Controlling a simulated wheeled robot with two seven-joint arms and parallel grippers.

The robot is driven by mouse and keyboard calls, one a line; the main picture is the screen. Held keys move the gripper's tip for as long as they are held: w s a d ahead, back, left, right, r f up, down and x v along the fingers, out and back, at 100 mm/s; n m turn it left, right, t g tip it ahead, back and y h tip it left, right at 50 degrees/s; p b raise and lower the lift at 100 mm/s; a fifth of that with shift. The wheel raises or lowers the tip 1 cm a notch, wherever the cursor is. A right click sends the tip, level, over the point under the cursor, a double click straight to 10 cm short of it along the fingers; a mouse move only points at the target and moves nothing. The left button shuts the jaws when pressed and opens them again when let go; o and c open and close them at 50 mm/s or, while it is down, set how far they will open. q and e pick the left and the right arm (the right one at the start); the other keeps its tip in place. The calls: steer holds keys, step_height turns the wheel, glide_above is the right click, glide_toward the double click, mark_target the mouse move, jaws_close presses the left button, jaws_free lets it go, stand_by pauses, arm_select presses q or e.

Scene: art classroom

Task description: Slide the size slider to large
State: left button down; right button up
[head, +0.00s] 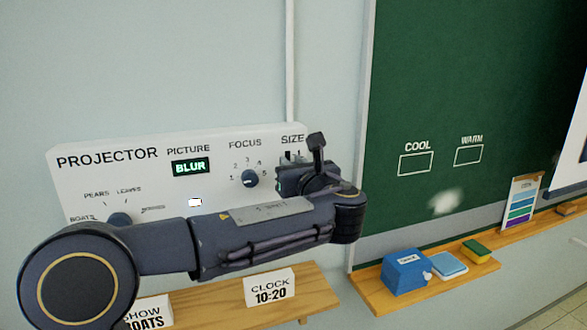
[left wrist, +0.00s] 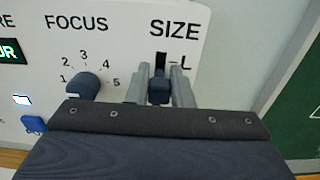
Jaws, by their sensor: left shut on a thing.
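The white projector panel (head: 105,180) is on the wall, with a SIZE label at its upper right. In the left wrist view, the dark size slider knob (left wrist: 159,88) sits below a dark slot, with an L mark to the right of the slot's upper part. My left gripper (left wrist: 158,80) is shut on the knob, one grey finger on each side. In the head view, my left arm and gripper (head: 300,165) cover most of the slider. The lower part of the slot is hidden. My right gripper is not in view.
The focus knob (head: 250,178) is left of the slider, and the picture display (head: 190,167) reads BLUR. Right of the panel is a green chalkboard (head: 450,80) with a ledge holding a blue box (head: 404,272).

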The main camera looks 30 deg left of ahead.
arm_select(q)
step_height(320, 180, up, 2)
steer(key=shift+r+p, duration=0.15)
steer(key=shift+p, duration=0.3)
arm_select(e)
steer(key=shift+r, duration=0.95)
arm_select(q)
steer(key=shift+r, duration=0.1)
steer(key=c, duration=1.3)
jaws_free()
